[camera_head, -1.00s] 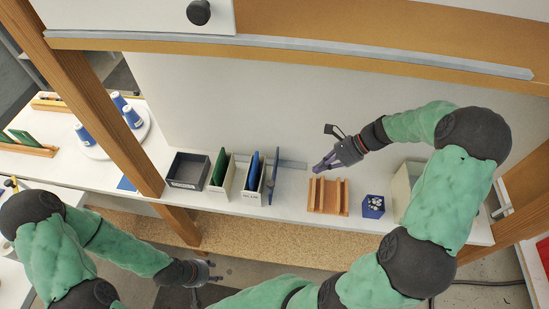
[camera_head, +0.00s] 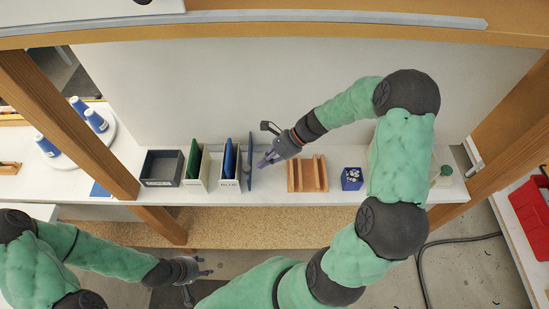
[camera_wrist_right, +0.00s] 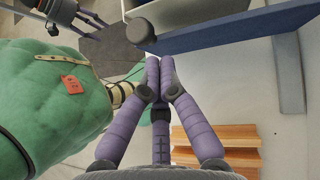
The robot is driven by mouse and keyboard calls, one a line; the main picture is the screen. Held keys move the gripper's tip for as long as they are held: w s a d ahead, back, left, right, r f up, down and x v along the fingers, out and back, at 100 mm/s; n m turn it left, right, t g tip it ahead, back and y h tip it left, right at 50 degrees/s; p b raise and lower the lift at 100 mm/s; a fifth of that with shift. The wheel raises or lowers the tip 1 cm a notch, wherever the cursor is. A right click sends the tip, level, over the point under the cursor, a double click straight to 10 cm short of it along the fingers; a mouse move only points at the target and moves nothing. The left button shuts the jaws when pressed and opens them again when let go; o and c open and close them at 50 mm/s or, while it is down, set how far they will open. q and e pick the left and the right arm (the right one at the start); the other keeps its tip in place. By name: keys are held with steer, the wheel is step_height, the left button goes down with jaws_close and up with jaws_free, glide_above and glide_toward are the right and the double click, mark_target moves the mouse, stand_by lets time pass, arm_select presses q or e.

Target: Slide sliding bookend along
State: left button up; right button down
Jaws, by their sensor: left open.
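The sliding bookend (camera_head: 250,158) is an upright blue plate just right of the BLUE file box (camera_head: 230,185) on the white shelf. In the right wrist view it is a long blue panel (camera_wrist_right: 235,30) with a dark round knob (camera_wrist_right: 140,31) at its near end. My right gripper (camera_head: 264,162) is just right of the bookend. Its purple fingers (camera_wrist_right: 158,66) are together and empty, with a small gap visible between them and the knob; contact is not seen. My left gripper (camera_head: 204,270) is open and empty, low in front of the shelf.
A wooden rack (camera_head: 307,175) and a blue box (camera_head: 352,179) stand to the right. A box with a green folder (camera_head: 193,162) and a dark tray (camera_head: 161,167) stand left. Wooden posts frame the shelf.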

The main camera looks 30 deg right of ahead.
steer(key=shift+w+a, duration=0.15)
steer(key=shift+a, duration=0.25)
steer(key=shift+w+a+p, duration=0.2)
steer(key=shift+w+a, duration=0.3)
steer(key=shift+a, duration=0.35)
steer(key=shift+w+a+p, duration=0.15)
steer(key=shift+w+a, duration=0.3)
steer(key=shift+a, duration=0.35)
arm_select(q)
steer(key=shift+d+r, duration=0.1)
steer(key=shift+r, duration=0.2)
arm_select(e)
steer(key=shift+d, duration=0.1)
